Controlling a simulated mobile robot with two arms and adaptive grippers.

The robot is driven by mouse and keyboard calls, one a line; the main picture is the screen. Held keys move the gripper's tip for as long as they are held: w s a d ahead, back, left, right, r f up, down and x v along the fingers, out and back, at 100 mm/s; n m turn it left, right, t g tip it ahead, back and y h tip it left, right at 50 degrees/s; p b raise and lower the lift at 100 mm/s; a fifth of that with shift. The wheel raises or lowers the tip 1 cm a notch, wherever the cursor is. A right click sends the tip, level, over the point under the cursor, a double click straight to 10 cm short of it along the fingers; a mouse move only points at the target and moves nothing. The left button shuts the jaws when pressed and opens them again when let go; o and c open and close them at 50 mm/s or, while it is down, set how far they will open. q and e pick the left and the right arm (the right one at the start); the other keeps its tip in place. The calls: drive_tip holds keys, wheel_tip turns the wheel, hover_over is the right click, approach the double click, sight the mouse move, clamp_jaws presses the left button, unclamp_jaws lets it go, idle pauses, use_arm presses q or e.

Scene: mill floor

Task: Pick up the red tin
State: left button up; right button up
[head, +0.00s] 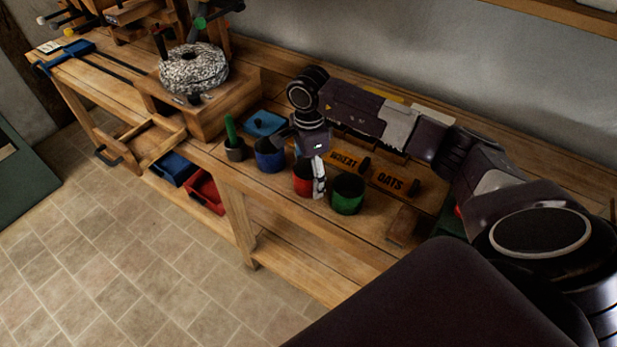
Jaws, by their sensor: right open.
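The red tin (302,181) stands upright on the wooden bench between a blue tin (269,157) and a green tin (347,195). My right gripper (318,183) is open and points down at the red tin's right side. One pale finger shows in front of the red tin and covers part of it. I cannot tell whether that finger touches the tin. The other finger is hidden. My left gripper is not in view.
Signs reading WHEAT (344,159) and OATS (391,181) lie behind the tins. A small dark pot (236,151) with a green handle stands left of the blue tin. A speckled millstone (194,68) sits farther left. Blue (172,168) and red (205,191) bins are below the bench.

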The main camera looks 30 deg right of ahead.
drive_tip(key=c, duration=1.3)
drive_tip(key=shift+r, duration=0.2)
wheel_tip(320, 180, up, 20)
drive_tip(key=shift+f+b, duration=0.1)
drive_tip(key=shift+b, duration=0.85)
